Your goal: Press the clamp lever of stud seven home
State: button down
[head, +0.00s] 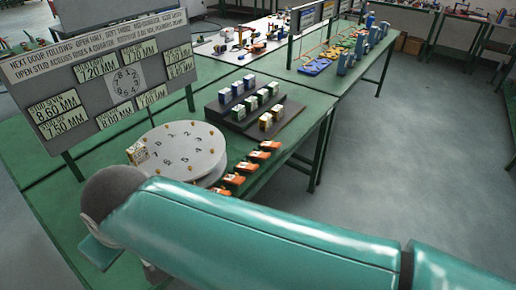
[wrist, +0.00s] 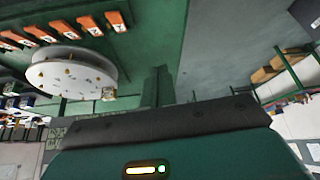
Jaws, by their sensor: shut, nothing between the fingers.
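A round white disc (head: 180,150) with numbers and small brass studs stands on the green table. A small pale block (head: 138,152) sits at its left rim. The disc (wrist: 72,70) also shows upside down in the wrist view, with the block (wrist: 108,94) at its rim. Stud seven and its clamp lever are too small to pick out. My gripper (wrist: 160,85) is shut and empty, apart from the disc. In the head view my arm hides the table's near part, and the gripper cannot be made out.
Several orange pieces with white labels (head: 258,156) line the table edge right of the disc. A dark stepped rack (head: 262,120) with small boxes stands behind. A sign board (head: 110,85) with mm values stands at the back left. Open floor (head: 410,150) lies to the right.

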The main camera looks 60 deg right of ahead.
jog(key=w+d+m+g+h, duration=0.1)
jog(key=w+d+m, duration=0.4)
jog(key=d, duration=0.6)
jog(key=w+d+m+g, duration=0.1)
jog(key=w+d+m, duration=0.45)
jog(key=d, duration=0.55)
jog(key=m+g+h, duration=0.2)
jog(key=m+g, duration=0.4)
jog(key=m, duration=0.4)
send_over(263, 154)
jog(key=w+a, duration=0.4)
notch_tip(263, 154, down, 9)
jog(key=shift+s+d+n, duration=0.15)
jog(key=shift+s+n, duration=0.1)
jog(key=x, duration=0.9)
jog(key=a+x, duration=0.1)
jog(key=x, duration=0.3)
jog(key=shift+s+f, duration=0.1)
jog(key=shift+f, duration=0.35)
